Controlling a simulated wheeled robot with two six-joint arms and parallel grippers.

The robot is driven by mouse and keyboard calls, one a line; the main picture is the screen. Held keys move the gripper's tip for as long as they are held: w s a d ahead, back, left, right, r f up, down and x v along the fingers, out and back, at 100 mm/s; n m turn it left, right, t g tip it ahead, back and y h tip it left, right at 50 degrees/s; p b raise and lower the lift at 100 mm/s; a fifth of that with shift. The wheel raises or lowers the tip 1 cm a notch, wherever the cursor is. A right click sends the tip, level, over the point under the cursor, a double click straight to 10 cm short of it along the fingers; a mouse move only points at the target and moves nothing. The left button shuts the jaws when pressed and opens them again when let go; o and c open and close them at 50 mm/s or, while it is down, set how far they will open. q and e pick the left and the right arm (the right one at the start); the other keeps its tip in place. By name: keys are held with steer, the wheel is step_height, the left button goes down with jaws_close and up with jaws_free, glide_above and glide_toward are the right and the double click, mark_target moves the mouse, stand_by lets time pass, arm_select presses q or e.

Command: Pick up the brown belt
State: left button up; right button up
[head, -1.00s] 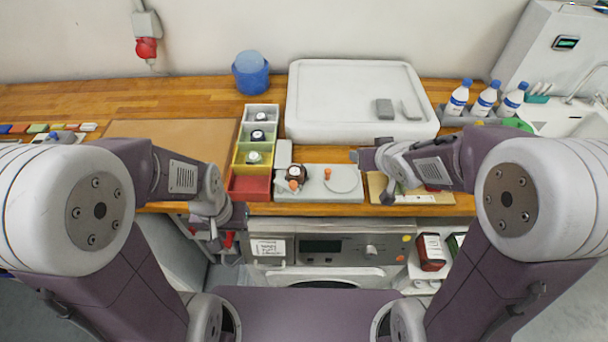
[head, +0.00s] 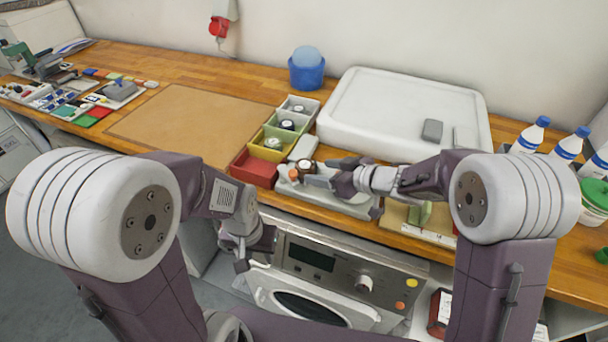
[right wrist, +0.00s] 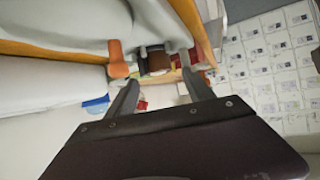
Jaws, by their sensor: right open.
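The brown belt looks like a small dark brown coil (head: 306,167) with a pale top, at the left end of a light grey tray (head: 345,206) with orange knobs. In the right wrist view a brown block (right wrist: 158,61), likely the same coil, lies beyond and between my fingers. My right gripper (head: 322,173) is open just right of the coil, over the tray, with no hold on it visible. Its two fingers also show in the right wrist view (right wrist: 160,80). My left gripper (head: 243,262) hangs low in front of the counter, away from the belt; its jaws are unclear.
A row of coloured bins (head: 252,168) stands left of the tray. A large white lidded box (head: 400,105) stands behind it, and a blue tub (head: 306,76) at the wall. Bottles (head: 530,137) stand at right. The brown mat (head: 185,120) is bare.

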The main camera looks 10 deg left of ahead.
mark_target(308, 167)
steer(key=shift+w+f, duration=0.1)
steer(key=x, duration=0.3)
steer(key=shift+w+d, duration=0.1)
steer(key=shift+d, duration=0.05)
steer(key=shift+w+a, duration=0.1)
steer(key=shift+a, duration=0.1)
steer(key=b+x, duration=0.1)
steer(key=x, duration=0.3)
steer(key=shift+w+a+f, duration=0.1)
steer(key=shift+w+a, duration=0.1)
steer(key=shift+w, duration=0.1)
steer(key=shift+w+a, duration=0.1)
steer(key=shift+a, duration=0.1)
steer(key=shift+d, duration=0.1)
steer(key=c, duration=0.5)
arm_select(q)
steer(key=shift+d+f, duration=0.3)
steer(key=shift+f, duration=0.05)
arm_select(e)
steer(key=c, duration=0.6)
